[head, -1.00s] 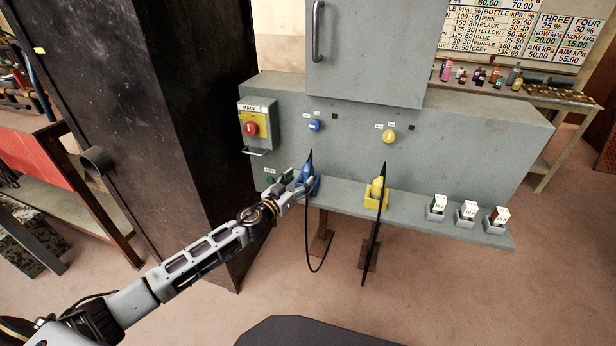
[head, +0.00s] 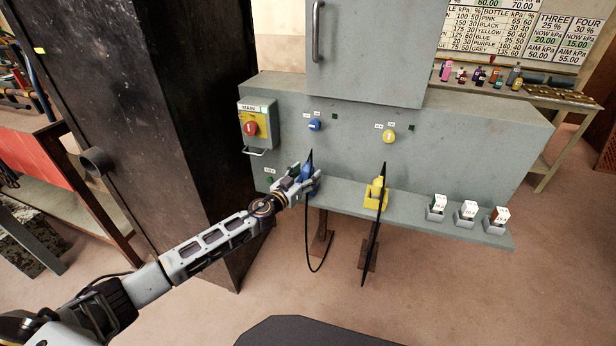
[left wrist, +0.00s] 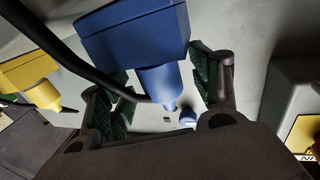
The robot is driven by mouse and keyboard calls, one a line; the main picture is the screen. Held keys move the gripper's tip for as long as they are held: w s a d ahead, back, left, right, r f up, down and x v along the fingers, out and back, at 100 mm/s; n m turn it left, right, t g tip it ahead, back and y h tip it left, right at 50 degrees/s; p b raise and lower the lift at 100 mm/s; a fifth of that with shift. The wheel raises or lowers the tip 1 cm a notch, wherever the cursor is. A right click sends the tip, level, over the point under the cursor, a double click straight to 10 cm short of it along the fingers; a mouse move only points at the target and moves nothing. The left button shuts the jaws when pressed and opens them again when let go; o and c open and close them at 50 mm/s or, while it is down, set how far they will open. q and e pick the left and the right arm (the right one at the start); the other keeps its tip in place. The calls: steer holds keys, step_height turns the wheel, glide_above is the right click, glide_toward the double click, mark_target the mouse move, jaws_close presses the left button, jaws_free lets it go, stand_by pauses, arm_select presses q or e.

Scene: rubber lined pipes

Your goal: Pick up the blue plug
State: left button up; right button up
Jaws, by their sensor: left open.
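The blue plug (head: 307,172) stands in its blue holder on the grey shelf of the panel, with a black cable hanging below. My left gripper (head: 304,177) is open at the plug, with fingers on either side of it. In the left wrist view the plug's tapered body (left wrist: 163,85) lies between the two open green-padded fingers of my left gripper (left wrist: 160,88), with a visible gap at the right finger. The blue holder block (left wrist: 135,32) shows behind it. My right gripper is in neither view.
A yellow plug (head: 377,187) in a yellow holder (head: 375,202) stands to the right, its black cable hanging down. Several small boxes (head: 467,209) sit further right on the shelf (head: 408,208). A dark cabinet (head: 170,120) stands close on the left.

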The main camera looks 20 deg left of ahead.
arm_select(q)
steer(key=shift+w+d, duration=0.2)
steer(key=shift+w, duration=0.45)
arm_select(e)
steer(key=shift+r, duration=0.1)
arm_select(q)
steer(key=c, duration=1.1)
steer(key=shift+c, duration=0.6)
steer(key=shift+r, duration=0.15)
steer(key=shift+r+p, duration=0.3)
steer(key=shift+r, duration=0.1)
steer(key=shift+r+p, duration=0.35)
steer(key=shift+r, duration=0.3)
step_height(320, 180, up, 6)
steer(key=p, duration=0.2)
steer(key=shift+p, duration=0.4)
steer(key=shift+r+p, duration=0.3)
steer(key=shift+r, duration=0.55)
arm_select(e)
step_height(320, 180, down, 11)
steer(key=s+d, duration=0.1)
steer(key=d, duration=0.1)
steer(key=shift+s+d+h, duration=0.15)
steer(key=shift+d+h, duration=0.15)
